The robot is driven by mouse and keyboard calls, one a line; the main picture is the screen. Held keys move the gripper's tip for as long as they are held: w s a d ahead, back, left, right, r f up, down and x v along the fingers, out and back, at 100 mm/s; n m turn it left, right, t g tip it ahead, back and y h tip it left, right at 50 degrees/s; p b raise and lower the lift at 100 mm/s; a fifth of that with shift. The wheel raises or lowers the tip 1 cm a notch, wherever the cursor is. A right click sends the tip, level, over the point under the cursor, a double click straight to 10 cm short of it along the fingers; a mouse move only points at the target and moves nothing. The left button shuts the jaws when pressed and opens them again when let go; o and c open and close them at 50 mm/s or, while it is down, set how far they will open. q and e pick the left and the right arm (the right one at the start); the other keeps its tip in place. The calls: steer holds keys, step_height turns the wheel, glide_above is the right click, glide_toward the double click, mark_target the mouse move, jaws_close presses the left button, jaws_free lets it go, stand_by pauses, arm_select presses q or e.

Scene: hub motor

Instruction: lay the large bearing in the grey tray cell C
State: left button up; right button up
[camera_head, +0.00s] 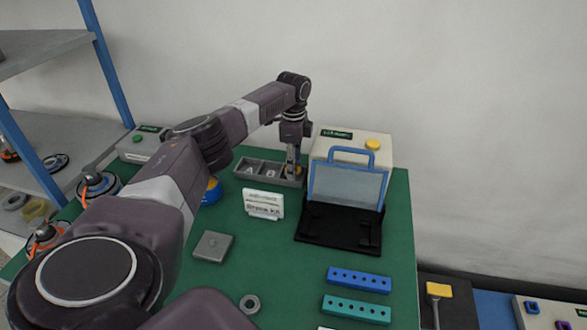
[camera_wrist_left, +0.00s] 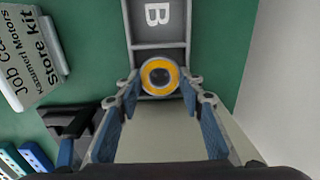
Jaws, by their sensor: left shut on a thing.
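The large bearing (camera_wrist_left: 160,76), a ring with a yellow face and a dark centre, lies between the fingertips of my left gripper (camera_wrist_left: 160,84). In the head view my left gripper (camera_head: 293,168) points down at the right end of the grey tray (camera_head: 262,162), and a bit of yellow shows beside it. The wrist view shows the bearing over or in the end cell of the tray (camera_wrist_left: 158,46), next to the cell marked B. Whether it touches the cell floor cannot be told. My right gripper is not in view.
A blue-framed stand (camera_head: 348,186) on a black base is close right of the tray, with a pale box (camera_head: 377,145) behind. A white sign (camera_head: 263,204) stands in front.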

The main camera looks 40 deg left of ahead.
arm_select(q)
steer(key=shift+s+d+f, duration=0.15)
steer(key=shift+s+f, duration=0.05)
steer(key=shift+f, duration=0.35)
steer(key=shift+s+d+f, duration=0.15)
steer(key=shift+s+f, duration=0.05)
steer(key=shift+f, duration=0.35)
steer(key=shift+s, duration=0.1)
steer(key=shift+c, duration=0.9)
steer(key=o, duration=1.2)
steer(key=shift+f, duration=0.1)
steer(key=shift+c, duration=0.2)
steer(key=shift+o, duration=1.2)
steer(key=shift+f, duration=0.15)
steer(key=shift+w+a+f, duration=0.2)
steer(key=shift+w+f, duration=0.2)
steer(key=shift+w, duration=0.15)
steer(key=shift+r, duration=0.3)
steer(key=shift+a+r, duration=0.1)
steer(key=shift+r, duration=0.05)
steer(key=shift+r, duration=0.3)
step_height(320, 180, up, 13)
steer(key=shift+f+b, duration=0.2)
steer(key=shift+b, duration=0.25)
